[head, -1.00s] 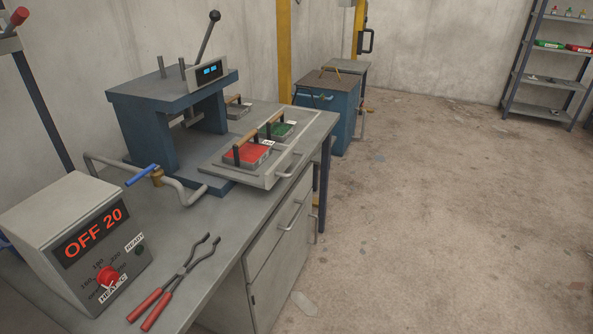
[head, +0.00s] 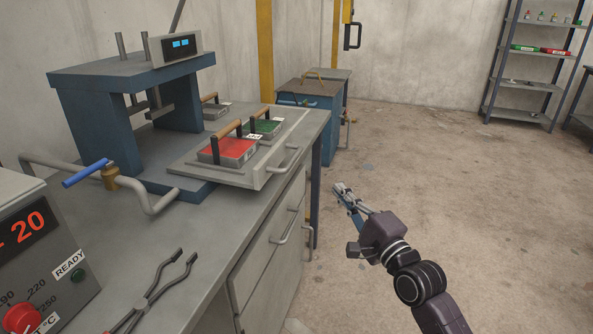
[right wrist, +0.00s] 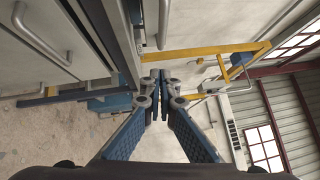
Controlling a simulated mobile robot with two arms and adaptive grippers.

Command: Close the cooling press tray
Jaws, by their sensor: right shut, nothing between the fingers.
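The cooling press (head: 130,85) is a blue frame on the grey bench, with a small display on top. Its tray (head: 235,173) is a flat grey plate pulled out toward the bench's front edge, with a bar handle (head: 284,160) on its front. A red block (head: 228,150) and a green block (head: 264,127), each with a wooden-topped handle, sit on the tray. My right gripper (head: 340,188) is shut and empty, out over the floor to the right of the bench, apart from the tray. Its closed fingers show in the right wrist view (right wrist: 158,82). My left gripper is out of view.
Tongs (head: 160,285) lie on the bench near a heater control box (head: 40,255). A pipe with a blue lever (head: 85,173) stands left of the tray. Drawers with handles (head: 280,240) are below. Open floor lies right of the bench; a blue cabinet (head: 322,115) stands behind.

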